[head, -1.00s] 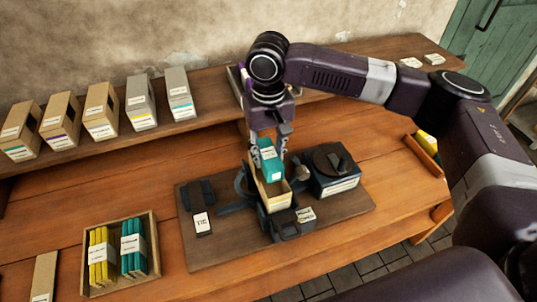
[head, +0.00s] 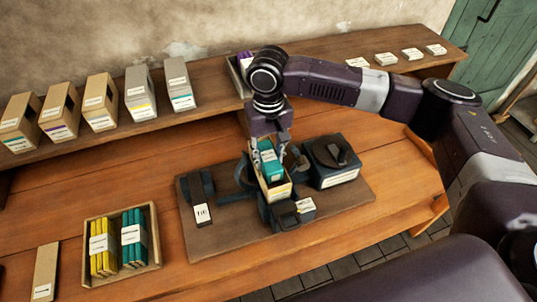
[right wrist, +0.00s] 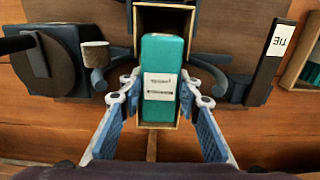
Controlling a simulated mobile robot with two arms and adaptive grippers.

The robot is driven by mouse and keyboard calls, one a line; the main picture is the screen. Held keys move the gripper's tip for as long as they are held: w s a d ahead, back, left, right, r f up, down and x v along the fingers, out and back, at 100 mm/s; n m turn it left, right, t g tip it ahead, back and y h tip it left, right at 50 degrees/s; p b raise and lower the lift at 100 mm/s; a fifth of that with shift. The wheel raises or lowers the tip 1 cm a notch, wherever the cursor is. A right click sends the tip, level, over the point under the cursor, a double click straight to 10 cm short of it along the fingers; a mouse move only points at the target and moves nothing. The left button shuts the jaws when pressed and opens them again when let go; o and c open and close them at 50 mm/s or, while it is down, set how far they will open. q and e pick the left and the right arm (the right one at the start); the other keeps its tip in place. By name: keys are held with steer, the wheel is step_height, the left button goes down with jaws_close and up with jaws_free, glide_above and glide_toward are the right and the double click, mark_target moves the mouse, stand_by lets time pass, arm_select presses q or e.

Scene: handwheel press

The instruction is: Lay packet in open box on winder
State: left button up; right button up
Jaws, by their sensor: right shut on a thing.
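Whether the packet touches the box floor is hidden. My left gripper is not in view.
A black unit with a crank (head: 334,162) stands right of the winder on the brown board (head: 235,243). A tray (head: 88,272) of yellow and teal packets is at the front left. Several boxes (head: 101,100) line the back shelf.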

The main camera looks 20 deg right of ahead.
steer(key=shift+f, duration=0.2)
steer(key=shift+s+f, duration=0.1)
steer(key=shift+f, duration=0.6)
steer(key=o, duration=1.4)
steer(key=shift+c, duration=0.2)
